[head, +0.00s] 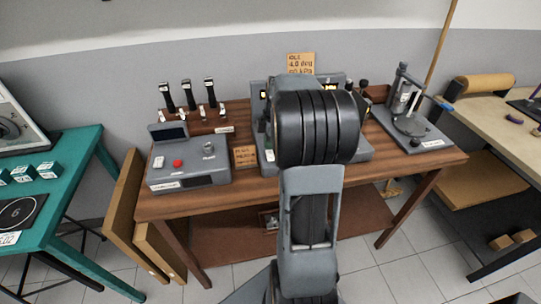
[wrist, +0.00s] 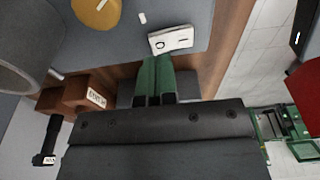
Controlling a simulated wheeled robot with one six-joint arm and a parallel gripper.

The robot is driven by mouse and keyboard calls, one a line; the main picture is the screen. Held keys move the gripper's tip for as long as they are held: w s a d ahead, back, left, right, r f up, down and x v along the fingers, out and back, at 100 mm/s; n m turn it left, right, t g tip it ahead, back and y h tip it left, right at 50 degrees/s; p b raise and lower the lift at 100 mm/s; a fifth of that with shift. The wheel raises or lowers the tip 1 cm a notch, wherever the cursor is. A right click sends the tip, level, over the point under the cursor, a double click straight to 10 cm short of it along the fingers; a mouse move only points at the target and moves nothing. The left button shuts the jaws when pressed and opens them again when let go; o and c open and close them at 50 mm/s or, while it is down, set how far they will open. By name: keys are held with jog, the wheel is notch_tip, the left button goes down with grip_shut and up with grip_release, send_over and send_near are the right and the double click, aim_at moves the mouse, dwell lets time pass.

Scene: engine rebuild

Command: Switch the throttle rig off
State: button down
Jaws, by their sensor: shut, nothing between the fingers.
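The throttle rig, a grey unit (head: 257,100) on the wooden bench, is largely hidden behind my arm in the head view. In the wrist view, a grey panel (wrist: 205,12) carries a white switch-like plate (wrist: 171,39) with dark marks, one line-like and one ring-like. Which way it is set I cannot tell. My gripper (wrist: 155,60) shows as two green fingers shut together with nothing between them. Its tips lie just below the plate in the picture; I cannot tell whether they touch it. In the head view my arm hides the gripper.
A round orange part (wrist: 95,12) and a large grey cylinder (wrist: 25,55) lie left of the fingers. In the head view, a control box (head: 188,178) with a red button stands left on the bench, black-handled tools (head: 189,95) behind it, and a stand (head: 410,125) right.

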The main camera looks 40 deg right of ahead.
aim_at(270, 152)
jog(key=shift+f+b, duration=0.8)
jog(key=shift+f, duration=0.3)
dwell(0.3)
jog(key=shift+r, duration=0.15)
jog(key=shift+r+p, duration=2.65)
jog(key=shift+r, duration=0.75)
